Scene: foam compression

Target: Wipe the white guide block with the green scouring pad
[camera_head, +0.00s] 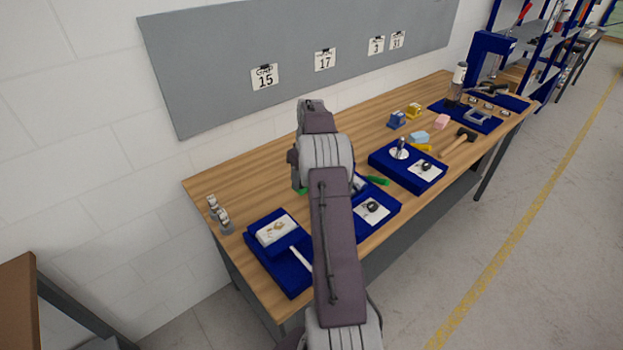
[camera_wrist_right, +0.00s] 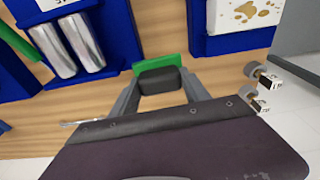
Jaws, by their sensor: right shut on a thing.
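The white guide block (camera_head: 276,229) lies in a blue tray (camera_head: 285,268) at the table's near left and has brown stains on its top. It also shows, cut off, at the top right of the right wrist view (camera_wrist_right: 245,14). My right gripper (camera_wrist_right: 162,92) is shut on the dark backing of the green scouring pad (camera_wrist_right: 172,62), above the bare wood and apart from the block. In the head view my right arm hides most of this gripper. A bit of green (camera_head: 302,191) shows beside the arm. My left gripper is in neither view.
Blue trays with metal parts stand to the right, one with a white plate (camera_head: 371,212) partly behind my arm. A green-handled tool (camera_head: 377,180) lies near it. Small metal parts (camera_head: 218,212) stand at the table's left edge. Bare wood (camera_head: 245,190) lies behind the block's tray.

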